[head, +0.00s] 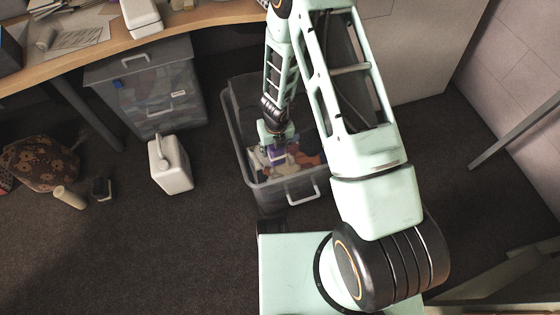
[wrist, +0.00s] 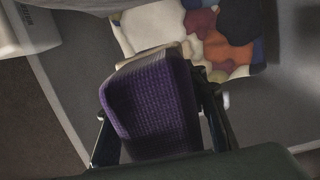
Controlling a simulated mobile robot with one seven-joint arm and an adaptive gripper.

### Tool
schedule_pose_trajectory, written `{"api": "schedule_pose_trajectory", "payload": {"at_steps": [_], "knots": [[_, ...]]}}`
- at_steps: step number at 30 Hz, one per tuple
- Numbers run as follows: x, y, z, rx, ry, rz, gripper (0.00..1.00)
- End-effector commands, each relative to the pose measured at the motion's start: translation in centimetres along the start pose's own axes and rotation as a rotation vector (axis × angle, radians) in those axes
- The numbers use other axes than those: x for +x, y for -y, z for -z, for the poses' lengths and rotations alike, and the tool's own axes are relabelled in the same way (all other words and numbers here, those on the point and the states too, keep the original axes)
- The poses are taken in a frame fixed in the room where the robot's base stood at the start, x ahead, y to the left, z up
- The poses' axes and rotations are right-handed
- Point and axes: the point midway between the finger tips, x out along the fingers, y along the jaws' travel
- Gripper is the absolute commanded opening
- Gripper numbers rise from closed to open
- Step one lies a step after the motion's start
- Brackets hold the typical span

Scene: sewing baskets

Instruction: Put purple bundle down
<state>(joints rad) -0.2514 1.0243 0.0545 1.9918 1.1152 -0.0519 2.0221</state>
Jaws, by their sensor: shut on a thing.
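In the wrist view a purple woven bundle (wrist: 152,108) with a pale top edge sits between the two dark fingers of my gripper (wrist: 155,140), which is shut on it. In the head view the purple bundle (head: 277,158) shows as a small patch under my gripper (head: 279,146), inside the open grey bin (head: 240,150). Several coloured fabric pieces (wrist: 220,45) lie in the bin just beyond the bundle, in white, orange, maroon and blue. I cannot tell whether the bundle touches them. My arm hides the bin's right side in the head view.
A lidded grey bin (head: 150,66) with fabrics stands left under the wooden desk (head: 190,17). A white jug (head: 170,165) stands on the dark floor between the bins. A patterned bag (head: 40,162) and a beige cylinder (head: 70,197) lie far left. The lower-left floor is clear.

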Motion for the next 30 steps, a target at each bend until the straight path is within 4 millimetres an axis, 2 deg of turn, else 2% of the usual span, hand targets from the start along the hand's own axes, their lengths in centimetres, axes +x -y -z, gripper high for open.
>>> {"api": "schedule_pose_trajectory", "payload": {"at_steps": [1, 3, 8, 14, 22, 30], "knots": [[1.7, 0.0, 0.3, 0.001, -0.002, -0.001, 0.14], [2.9, 0.0, 0.5, 0.001, -0.001, -0.001, 0.14], [4.1, 0.0, 0.6, 0.000, 0.000, 0.000, 0.14], [6.9, 0.0, 1.1, -0.001, -0.001, -0.001, 0.14], [7.0, 0.0, 1.0, -0.002, 0.000, 0.000, 0.14], [7.8, 0.0, 1.1, -0.002, 0.000, 0.000, 0.14]]}}
